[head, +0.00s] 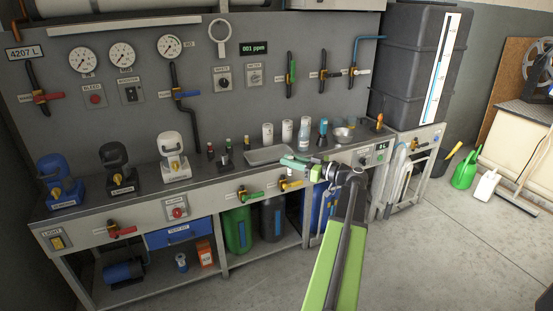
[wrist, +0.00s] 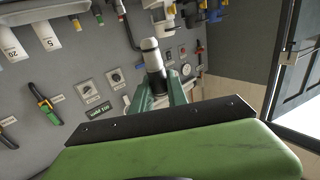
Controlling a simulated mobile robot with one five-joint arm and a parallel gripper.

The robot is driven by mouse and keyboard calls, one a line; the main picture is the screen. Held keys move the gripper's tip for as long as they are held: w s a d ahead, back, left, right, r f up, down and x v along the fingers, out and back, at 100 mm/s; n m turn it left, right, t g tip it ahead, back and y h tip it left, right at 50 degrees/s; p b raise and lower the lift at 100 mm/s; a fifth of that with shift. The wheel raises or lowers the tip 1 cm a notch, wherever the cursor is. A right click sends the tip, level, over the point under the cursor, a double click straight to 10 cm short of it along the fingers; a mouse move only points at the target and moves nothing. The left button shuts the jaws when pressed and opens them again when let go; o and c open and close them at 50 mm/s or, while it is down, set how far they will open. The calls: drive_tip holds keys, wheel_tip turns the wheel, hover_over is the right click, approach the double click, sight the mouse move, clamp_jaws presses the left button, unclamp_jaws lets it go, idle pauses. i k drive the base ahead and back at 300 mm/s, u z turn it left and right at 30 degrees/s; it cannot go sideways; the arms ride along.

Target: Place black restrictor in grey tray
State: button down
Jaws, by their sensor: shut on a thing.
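My gripper (head: 288,161) reaches over the bench top, just at the right end of the grey tray (head: 255,161) in the head view. In the wrist view, its green fingers (wrist: 158,92) are shut on a small cylinder with a dark body and a pale metal top, which looks like the black restrictor (wrist: 153,62). I cannot clearly make out the held piece in the head view. The grey tray is shallow and looks empty. I cannot tell how high my gripper is above the tray's rim.
Small pieces with coloured tops (head: 228,144) stand left of the tray, with a black piece (head: 224,158) near them. White cups (head: 287,130) stand behind it. A metal bowl (head: 343,134) is at the right. Valve handles (head: 292,184) stick out along the bench front.

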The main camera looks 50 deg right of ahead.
sight(268, 157)
drive_tip(key=z, duration=0.7)
drive_tip(key=i, duration=1.65)
